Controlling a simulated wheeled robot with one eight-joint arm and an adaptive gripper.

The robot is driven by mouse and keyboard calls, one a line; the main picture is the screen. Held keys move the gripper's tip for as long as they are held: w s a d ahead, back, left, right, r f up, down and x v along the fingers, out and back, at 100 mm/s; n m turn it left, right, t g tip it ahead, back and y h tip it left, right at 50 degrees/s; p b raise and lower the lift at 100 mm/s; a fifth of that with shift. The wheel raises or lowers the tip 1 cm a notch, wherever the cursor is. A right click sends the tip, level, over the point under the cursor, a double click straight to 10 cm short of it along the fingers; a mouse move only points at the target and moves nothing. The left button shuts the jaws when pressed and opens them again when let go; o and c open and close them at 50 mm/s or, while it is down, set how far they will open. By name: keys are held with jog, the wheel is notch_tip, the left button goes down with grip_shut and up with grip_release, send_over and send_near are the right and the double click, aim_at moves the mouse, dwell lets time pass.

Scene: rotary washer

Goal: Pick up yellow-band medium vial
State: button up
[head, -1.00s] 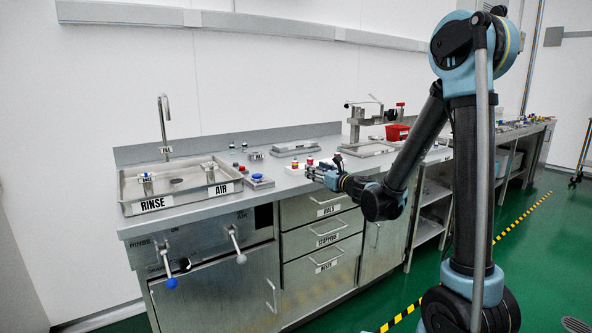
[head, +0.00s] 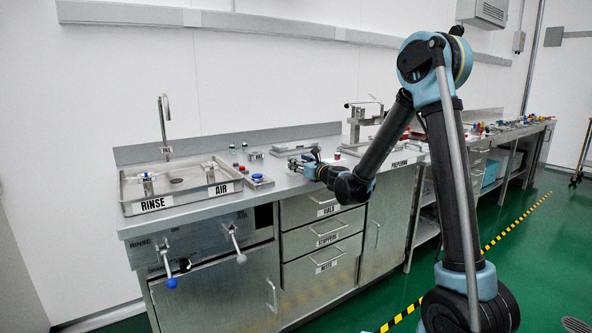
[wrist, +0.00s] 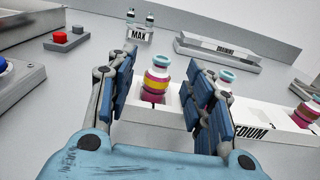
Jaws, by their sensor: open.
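In the wrist view, a vial (wrist: 156,78) with a teal cap, magenta contents and a yellow band stands upright in a white rack (wrist: 268,125) whose label partly reads "MEDIUM". My gripper (wrist: 160,88) is open, with its blue-padded fingers on either side of this vial. I see a gap at the left finger; contact on the right is unclear. A second teal-capped vial (wrist: 226,76) is partly hidden behind the right finger. A third vial (wrist: 305,113) stands farther right. In the head view, my gripper (head: 297,163) is low over the counter and hides the rack's vials.
A "MAX" holder (wrist: 138,33) with small clear vials and a metal tray (wrist: 232,53) stand behind the rack. A red-button box (wrist: 65,38) is at the left. In the head view, the rinse sink (head: 130,190) is left of my gripper.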

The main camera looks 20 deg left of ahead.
jog(key=x, duration=0.3)
jog(key=shift+a, duration=0.1)
jog(key=c, duration=0.9)
